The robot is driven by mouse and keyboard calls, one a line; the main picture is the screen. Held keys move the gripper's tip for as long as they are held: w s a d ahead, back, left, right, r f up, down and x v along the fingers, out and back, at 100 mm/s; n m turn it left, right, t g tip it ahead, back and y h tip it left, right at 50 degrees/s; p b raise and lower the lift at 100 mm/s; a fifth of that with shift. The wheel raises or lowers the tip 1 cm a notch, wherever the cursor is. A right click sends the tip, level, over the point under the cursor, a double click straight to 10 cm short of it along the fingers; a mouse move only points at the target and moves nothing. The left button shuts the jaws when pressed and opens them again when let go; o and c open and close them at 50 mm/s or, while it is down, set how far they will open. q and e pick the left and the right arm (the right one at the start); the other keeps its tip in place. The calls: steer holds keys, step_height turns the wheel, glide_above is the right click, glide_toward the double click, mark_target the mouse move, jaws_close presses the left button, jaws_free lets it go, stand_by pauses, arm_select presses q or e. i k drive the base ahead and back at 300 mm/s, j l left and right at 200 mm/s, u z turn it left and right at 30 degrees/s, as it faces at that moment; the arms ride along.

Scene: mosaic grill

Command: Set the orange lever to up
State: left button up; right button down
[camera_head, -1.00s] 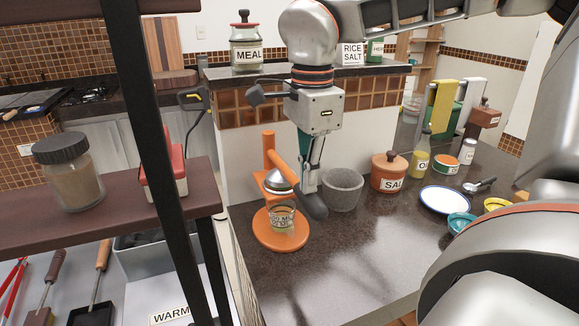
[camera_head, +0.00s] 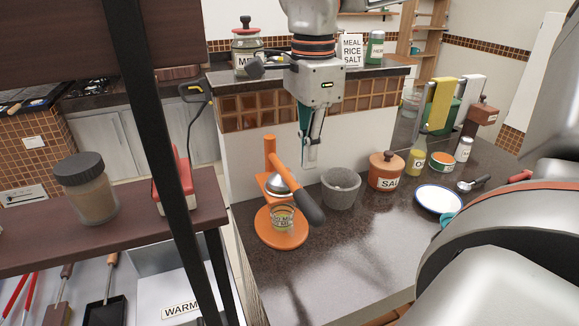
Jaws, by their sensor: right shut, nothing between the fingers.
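The orange press (camera_head: 283,228) stands on the dark counter, with a round base, a post at the back and a metal dome. Its orange lever (camera_head: 287,170) slopes down to the right from the top of the post and ends in a dark grey handle (camera_head: 308,208). My right gripper (camera_head: 310,164) points down, shut and empty, behind and above the handle. Whether it touches the lever cannot be told. My left gripper is not in view.
A grey stone bowl (camera_head: 340,189) stands close right of the press, then a SALT pot (camera_head: 384,172), an oil bottle (camera_head: 416,161) and a white plate (camera_head: 439,199). A shelf with a dark upright post (camera_head: 150,120) is at left. The front counter is clear.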

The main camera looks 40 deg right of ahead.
mark_target(281, 180)
steer(key=k, duration=1)
